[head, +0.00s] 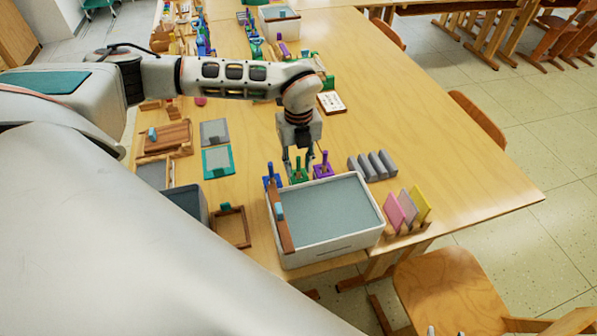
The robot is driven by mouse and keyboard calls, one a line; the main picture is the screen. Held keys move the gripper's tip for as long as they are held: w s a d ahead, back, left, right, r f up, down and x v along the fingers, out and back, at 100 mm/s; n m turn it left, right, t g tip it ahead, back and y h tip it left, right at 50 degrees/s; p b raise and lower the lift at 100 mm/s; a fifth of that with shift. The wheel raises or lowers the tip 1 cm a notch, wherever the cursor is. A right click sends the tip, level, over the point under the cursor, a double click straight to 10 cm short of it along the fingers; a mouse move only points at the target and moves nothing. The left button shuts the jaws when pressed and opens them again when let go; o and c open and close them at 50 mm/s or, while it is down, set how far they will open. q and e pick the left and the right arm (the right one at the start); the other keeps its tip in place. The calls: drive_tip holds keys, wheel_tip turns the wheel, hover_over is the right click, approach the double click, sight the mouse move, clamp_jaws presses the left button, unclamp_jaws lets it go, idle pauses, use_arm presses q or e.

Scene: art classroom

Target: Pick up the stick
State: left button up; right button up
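My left gripper (297,160) reaches in from the left and points down just behind the white bin (345,250). Its two fingers look apart, with a green upright piece (298,170) between or just behind them; I cannot tell whether they touch it. A blue upright piece (271,180) stands to its left and a purple one (323,166) to its right. A brown wooden stick-like bar (287,238) with a light blue block on it lies along the bin's left rim. I cannot tell which of these is the stick. My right gripper is not in view.
Grey blocks (371,165) and a wooden rack (407,228) with pink, grey and yellow plates stand right of the bin. Wooden frames (232,228) and a teal-edged board (217,161) lie to the left. The tabletop (450,170) at the right is clear. Chairs stand around it.

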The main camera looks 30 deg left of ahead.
use_arm(q)
clamp_jaws()
